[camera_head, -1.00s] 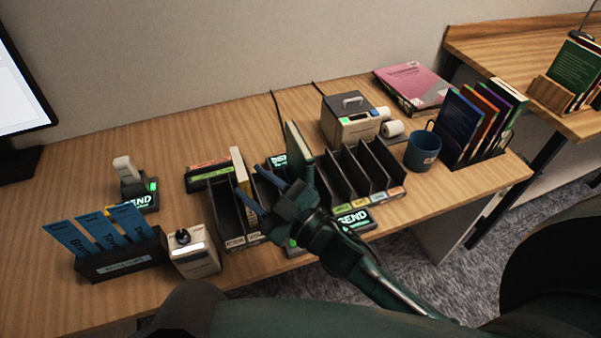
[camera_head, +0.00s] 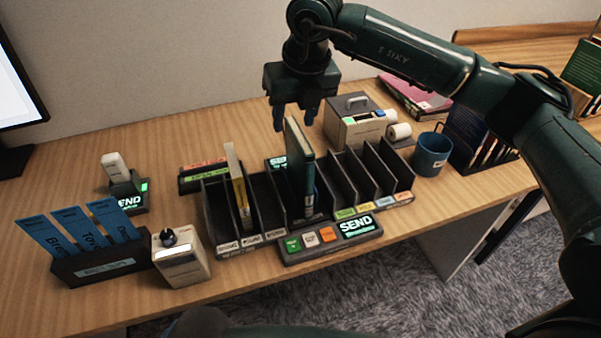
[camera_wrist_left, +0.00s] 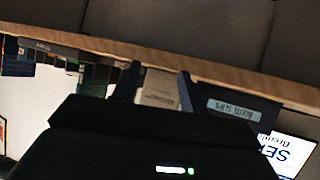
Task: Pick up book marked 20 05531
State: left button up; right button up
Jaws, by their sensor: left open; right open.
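Two books stand in the black slotted sorter. One is a dark green book (camera_head: 304,178) in the middle, and one is a thin cream and yellow book (camera_head: 238,185) to its left. I cannot read the number 20 05531 on either. My right gripper (camera_head: 295,118) is open and empty, pointing down above and just behind the green book's top, apart from it as far as I can tell. My left gripper (camera_wrist_left: 156,88) shows only in the left wrist view, open, with a beige device (camera_wrist_left: 160,91) beyond its fingers.
The sorter (camera_head: 372,188) has labelled slots, several empty. A button panel with a SEND display (camera_head: 355,226) sits in front. A label printer (camera_head: 354,128), blue mug (camera_head: 431,153), dial box (camera_head: 180,258) and route-slip holder (camera_head: 107,264) stand around it. Bare table lies at the back left.

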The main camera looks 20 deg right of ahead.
aim_at(299, 137)
jog(key=shift+w+d+r+h, duration=0.15)
jog(key=shift+d+r+h, duration=0.05)
jog(key=shift+d, duration=0.2)
jog(key=shift+w+d+r+h, duration=0.15)
jog(key=shift+d+h, duration=0.05)
jog(key=shift+d, duration=0.2)
jog(key=shift+w+d+f+t, duration=0.15)
jog(key=shift+f+t, duration=0.1)
jog(key=shift+t, duration=0.05)
jog(key=p+x, duration=0.1)
jog(key=x, duration=0.6)
jog(key=p+x, duration=0.1)
jog(key=x, duration=0.3)
jog(key=shift+d+f, duration=0.1)
jog(key=shift+f, duration=0.1)
jog(key=shift+w+f, duration=0.15)
jog(key=shift+f, duration=0.3)
jog(key=shift+f, duration=0.15)
grip_shut()
